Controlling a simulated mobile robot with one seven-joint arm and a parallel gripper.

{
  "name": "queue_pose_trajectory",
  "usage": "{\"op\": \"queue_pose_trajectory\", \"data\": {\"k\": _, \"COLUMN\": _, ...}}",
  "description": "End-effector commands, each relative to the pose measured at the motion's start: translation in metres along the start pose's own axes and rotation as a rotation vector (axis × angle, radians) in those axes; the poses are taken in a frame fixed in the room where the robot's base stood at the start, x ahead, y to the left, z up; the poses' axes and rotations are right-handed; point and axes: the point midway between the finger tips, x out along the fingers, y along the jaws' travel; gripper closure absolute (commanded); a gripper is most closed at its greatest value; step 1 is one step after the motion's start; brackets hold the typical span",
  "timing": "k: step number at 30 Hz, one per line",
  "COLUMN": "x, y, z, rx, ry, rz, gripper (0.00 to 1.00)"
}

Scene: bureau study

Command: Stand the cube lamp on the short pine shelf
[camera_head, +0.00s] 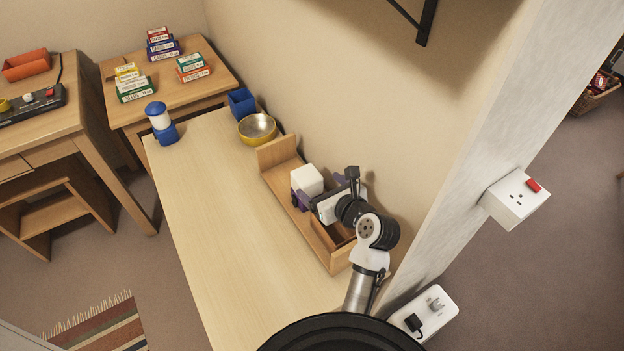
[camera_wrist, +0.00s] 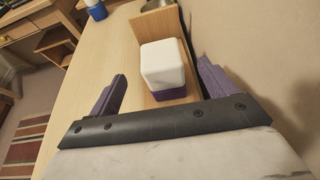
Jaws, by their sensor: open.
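The cube lamp, a white cube (camera_head: 307,179) on a purple base, stands upright on the short pine shelf (camera_head: 278,187). In the wrist view the white cube (camera_wrist: 163,63) and its purple base (camera_wrist: 168,95) are on the shelf board, near the upright end panel (camera_wrist: 158,22). My gripper (camera_head: 318,190) is open, with its purple fingers spread either side of the lamp. In the wrist view my gripper (camera_wrist: 163,75) shows a gap between each finger and the lamp. My wrist hides part of the shelf in the head view.
The shelf sits on a pale table (camera_head: 225,220) along the wall. A brown box (camera_head: 333,237) is at its near end. A yellow bowl (camera_head: 257,128), blue cup (camera_head: 242,102) and blue-and-white lamp (camera_head: 159,121) stand farther back. The table's left side is clear.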

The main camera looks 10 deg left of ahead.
Motion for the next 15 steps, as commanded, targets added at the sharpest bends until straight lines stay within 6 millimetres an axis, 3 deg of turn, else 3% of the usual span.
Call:
{"op": "queue_pose_trajectory", "data": {"k": 6, "x": -0.034, "y": 0.0, "z": 0.0, "rx": 0.0, "ry": 0.0, "rz": -0.002, "gripper": 0.17}}
{"op": "queue_pose_trajectory", "data": {"k": 15, "x": -0.043, "y": 0.0, "z": 0.0, "rx": -0.001, "ry": 0.001, "rz": 0.001, "gripper": 0.17}}
